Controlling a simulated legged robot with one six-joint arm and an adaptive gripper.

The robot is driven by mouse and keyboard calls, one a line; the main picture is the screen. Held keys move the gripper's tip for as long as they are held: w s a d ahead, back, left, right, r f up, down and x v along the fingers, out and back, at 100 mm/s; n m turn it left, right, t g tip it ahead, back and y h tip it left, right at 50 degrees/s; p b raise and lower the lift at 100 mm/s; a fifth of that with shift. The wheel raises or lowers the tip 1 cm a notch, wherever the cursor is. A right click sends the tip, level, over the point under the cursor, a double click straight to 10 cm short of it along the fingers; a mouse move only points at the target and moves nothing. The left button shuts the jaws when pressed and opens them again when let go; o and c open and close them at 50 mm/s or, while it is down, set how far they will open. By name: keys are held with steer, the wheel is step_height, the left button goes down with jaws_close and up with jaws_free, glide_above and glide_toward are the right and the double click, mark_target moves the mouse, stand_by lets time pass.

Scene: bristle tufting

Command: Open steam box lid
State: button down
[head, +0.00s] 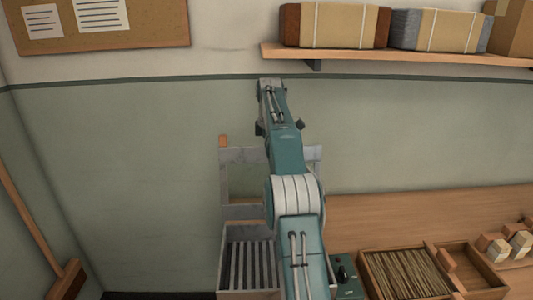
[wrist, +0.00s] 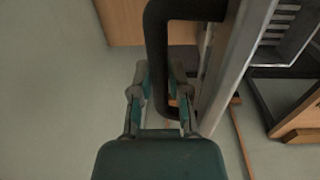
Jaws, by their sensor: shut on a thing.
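The steam box (head: 224,272) is a pale grey box at the bottom middle of the head view, with a slatted rack showing inside. Its grey lid (head: 240,156) appears raised upright behind the box, partly hidden by my arm. In the wrist view, a black bent handle (wrist: 155,32) stands beside a long grey metal edge (wrist: 228,65), which looks like part of the lid. My gripper (wrist: 159,75) has its fingers on either side of the handle and is shut on it. In the head view my arm hides the gripper's hold.
A wooden bench (head: 400,206) extends right of the box. On it are a tray of bristles (head: 405,277), a wooden tray (head: 462,258) and several small blocks (head: 510,243). A control box with a dark knob (head: 344,271) sits beside the steam box. A shelf (head: 400,56) with bundles hangs above.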

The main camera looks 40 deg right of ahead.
steer(key=shift+w+r, duration=0.1)
steer(key=shift+w, duration=0.15)
stand_by(0.5)
steer(key=c, duration=0.7)
jaws_free()
steer(key=shift+d, duration=0.1)
steer(key=shift+o, duration=0.5)
steer(key=shift+w+d, duration=0.1)
steer(key=shift+w, duration=0.1)
steer(key=shift+d+f, duration=0.2)
steer(key=shift+s+a, duration=0.1)
steer(key=shift+a, duration=0.2)
steer(key=shift+s+r, duration=0.1)
steer(key=shift+r, duration=0.05)
